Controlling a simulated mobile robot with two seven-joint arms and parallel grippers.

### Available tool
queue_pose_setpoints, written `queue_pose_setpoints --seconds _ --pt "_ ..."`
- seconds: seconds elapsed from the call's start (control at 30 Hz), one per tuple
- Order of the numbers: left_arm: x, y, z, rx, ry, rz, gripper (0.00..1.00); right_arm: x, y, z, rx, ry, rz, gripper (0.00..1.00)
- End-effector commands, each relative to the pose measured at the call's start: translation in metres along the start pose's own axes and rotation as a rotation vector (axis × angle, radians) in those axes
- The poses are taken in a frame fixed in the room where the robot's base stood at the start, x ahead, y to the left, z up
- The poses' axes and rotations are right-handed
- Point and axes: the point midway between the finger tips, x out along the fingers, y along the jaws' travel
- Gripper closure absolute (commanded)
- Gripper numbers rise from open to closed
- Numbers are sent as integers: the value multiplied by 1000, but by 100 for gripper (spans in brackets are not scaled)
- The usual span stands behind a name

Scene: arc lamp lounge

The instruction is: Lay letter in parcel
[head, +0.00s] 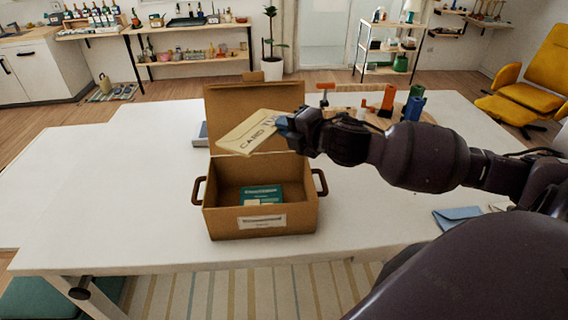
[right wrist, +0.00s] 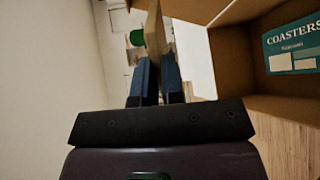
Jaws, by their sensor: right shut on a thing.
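The parcel is an open brown cardboard box (head: 262,222) with dark side handles and its lid raised at the back. A teal coasters pack (head: 262,192) lies inside; it also shows in the right wrist view (right wrist: 292,45). My right gripper (head: 286,128) is shut on the letter (head: 246,136), a flat cream piece with dark printing, partly covered by the fingers. It holds the letter tilted above the box, in front of the raised lid. In the right wrist view the letter (right wrist: 156,32) stands edge-on between the blue fingers. My left gripper is not in view.
The white table (head: 120,190) is clear left of the box. A grey-blue item (head: 201,134) lies behind the box's left side. A blue envelope (head: 457,217) lies at the right. Orange and blue upright objects (head: 388,98) stand behind my right arm.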

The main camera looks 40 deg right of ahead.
Motion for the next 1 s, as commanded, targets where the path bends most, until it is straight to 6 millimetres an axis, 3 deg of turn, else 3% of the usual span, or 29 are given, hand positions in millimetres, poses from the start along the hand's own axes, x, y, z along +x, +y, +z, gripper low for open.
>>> queue_pose_setpoints --seconds 0.1,0.3,0.57,0.8,1.0 --pt "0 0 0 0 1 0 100 5 -27 -4 4 -1 -3 100" --pt "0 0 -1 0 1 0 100 12 -56 -8 2 -1 -1 100" --pt "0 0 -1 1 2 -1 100 14 -72 -11 1 0 -1 100" --pt "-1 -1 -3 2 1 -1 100 20 -99 -15 2 0 -1 100" --pt "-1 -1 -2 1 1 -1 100 21 -101 -15 -2 0 0 100"
